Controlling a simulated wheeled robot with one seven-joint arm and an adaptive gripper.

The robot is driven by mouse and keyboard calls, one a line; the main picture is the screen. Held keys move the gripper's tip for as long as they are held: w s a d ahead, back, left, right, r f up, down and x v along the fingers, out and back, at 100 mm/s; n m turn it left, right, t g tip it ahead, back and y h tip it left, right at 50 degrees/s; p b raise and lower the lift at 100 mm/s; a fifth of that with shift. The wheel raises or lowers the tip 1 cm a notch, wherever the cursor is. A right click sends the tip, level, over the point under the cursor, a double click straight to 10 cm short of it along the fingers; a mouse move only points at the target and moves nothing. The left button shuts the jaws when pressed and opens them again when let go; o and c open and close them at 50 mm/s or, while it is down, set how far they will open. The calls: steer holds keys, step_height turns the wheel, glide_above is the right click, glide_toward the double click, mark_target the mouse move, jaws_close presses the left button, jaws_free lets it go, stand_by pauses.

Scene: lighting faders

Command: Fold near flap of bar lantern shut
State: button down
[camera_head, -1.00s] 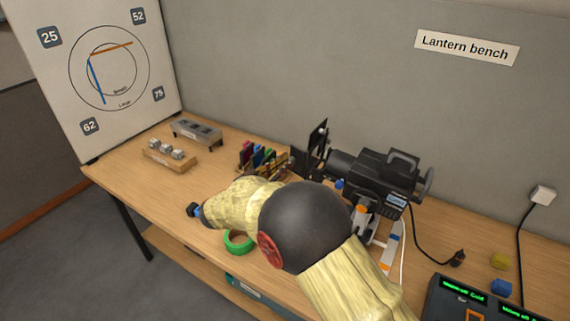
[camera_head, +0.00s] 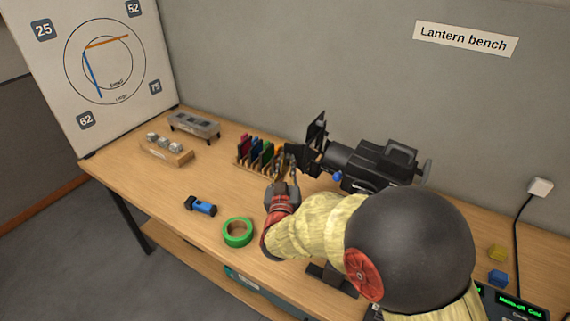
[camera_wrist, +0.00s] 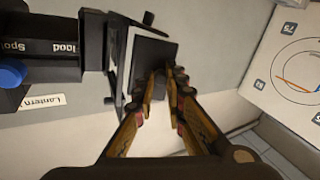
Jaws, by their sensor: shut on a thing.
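The bar lantern (camera_head: 382,160) is a black lamp on the bench, its front with dark flaps facing left. One upright flap (camera_head: 317,130) stands out at the far side of its front. In the wrist view the lantern (camera_wrist: 50,48) is at the left, with a dark flat flap (camera_wrist: 152,55) sticking out to the right. My gripper (camera_head: 285,160) is at the near side of the lantern's front. In the wrist view my gripper (camera_wrist: 164,82) has its fingers at the flap's outer edge, shut on it. The fingers hide part of that edge.
A rack of coloured gel frames (camera_head: 258,152) stands close left of my gripper.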

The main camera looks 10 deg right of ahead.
steer(key=shift+s+d+f+n+y+b, duration=0.1)
steer(key=shift+s+d+n+y+b, duration=0.4)
steer(key=shift+n+y+b, duration=1.2)
steer(key=shift+s+d+n+y+b, duration=0.55)
steer(key=shift+n+y, duration=0.55)
steer(key=shift+y, duration=1.4)
steer(key=shift+s+d+f+n+y+b, duration=0.1)
steer(key=shift+s+d+n+y+b, duration=0.25)
steer(key=shift+n+y+b, duration=1.4)
steer(key=shift+r+y+p, duration=0.1)
steer(key=shift+y+p, duration=0.4)
steer(key=shift+y, duration=0.35)
steer(key=c, duration=1.8)
jaws_free()
steer(key=shift+w, duration=0.1)
steer(key=shift+v, duration=6.05)
